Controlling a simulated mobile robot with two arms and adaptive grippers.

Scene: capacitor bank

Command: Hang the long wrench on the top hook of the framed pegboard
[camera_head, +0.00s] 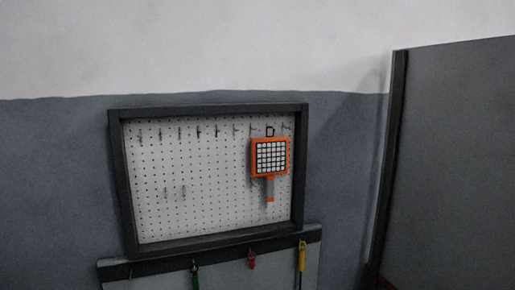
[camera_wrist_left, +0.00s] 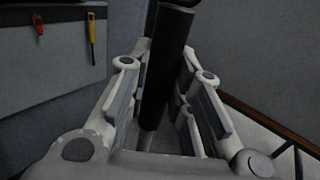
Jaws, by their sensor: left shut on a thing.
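The framed pegboard (camera_head: 190,205) hangs on the wall in the head view, a white perforated board in a dark frame. A row of small dark hooks (camera_head: 198,132) runs along its upper part; which one is the top hook I cannot tell. In the left wrist view, my left gripper (camera_wrist_left: 165,72) is shut on a long dark bar, taken as the long wrench (camera_wrist_left: 165,62). Neither gripper nor the wrench shows in the head view.
An orange, white-gridded tool (camera_head: 271,157) hangs at the pegboard's right. Below, a grey panel (camera_head: 225,275) carries green (camera_head: 195,275), red (camera_head: 252,260) and yellow (camera_head: 302,257) tools. A large grey panel (camera_head: 455,160) stands at right. The pegboard's left and middle are mostly free.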

